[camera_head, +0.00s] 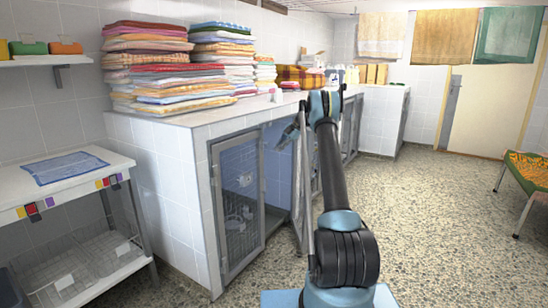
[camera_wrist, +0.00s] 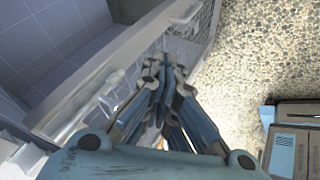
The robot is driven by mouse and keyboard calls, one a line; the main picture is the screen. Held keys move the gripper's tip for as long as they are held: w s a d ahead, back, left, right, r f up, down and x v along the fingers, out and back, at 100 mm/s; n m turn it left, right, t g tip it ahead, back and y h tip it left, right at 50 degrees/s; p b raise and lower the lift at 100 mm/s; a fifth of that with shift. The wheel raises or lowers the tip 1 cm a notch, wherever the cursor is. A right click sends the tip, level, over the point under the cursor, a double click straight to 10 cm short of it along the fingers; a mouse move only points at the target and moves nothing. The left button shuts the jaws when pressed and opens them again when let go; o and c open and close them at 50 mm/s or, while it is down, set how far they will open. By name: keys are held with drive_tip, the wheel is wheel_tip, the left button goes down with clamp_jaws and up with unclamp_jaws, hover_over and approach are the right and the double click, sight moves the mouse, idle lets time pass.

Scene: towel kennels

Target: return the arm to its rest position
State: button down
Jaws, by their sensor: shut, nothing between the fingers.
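My gripper (camera_wrist: 165,68) is in the middle of the wrist view. Its fingers meet at the tips, with nothing held between them. In the head view my arm reaches forward and bends at the far end, beside the tiled kennel block. The gripper (camera_head: 288,138) shows there small and partly hidden, in front of a kennel opening. In the wrist view a grey kennel door frame (camera_wrist: 115,60) passes close beyond the fingers; I cannot tell whether they touch it.
A barred kennel door (camera_head: 240,200) stands left of my arm. Folded towels (camera_head: 165,75) are stacked on the tiled counter. A white side table (camera_head: 110,165) holds a blue cloth (camera_head: 65,167). A green-framed bed (camera_head: 530,172) stands at right. The speckled floor (camera_head: 430,210) between is open.

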drive_tip(key=s+d+r+m+h, duration=0.2)
drive_tip(key=s+r+m, duration=0.5)
drive_tip(key=s+r, duration=0.85)
drive_tip(key=s+d+r+m+h, duration=0.15)
drive_tip(key=s+m, duration=0.55)
drive_tip(key=s, duration=1.6)
drive_tip(key=s+d+f+m+t+h, duration=0.1)
drive_tip(key=s+f+m, duration=0.15)
drive_tip(key=s, duration=0.75)
drive_tip(key=s+d+f+m+h, duration=0.1)
drive_tip(key=s+f+m, duration=0.15)
drive_tip(key=s, duration=0.65)
drive_tip(key=s+d+f+m+h, duration=0.2)
drive_tip(key=s+f+m, duration=0.5)
drive_tip(key=s+f, duration=0.7)
drive_tip(key=s+d, duration=0.1)
drive_tip(key=s, duration=0.3)
drive_tip(key=shift+s+f+t, duration=0.3)
drive_tip(key=shift+t, duration=0.1)
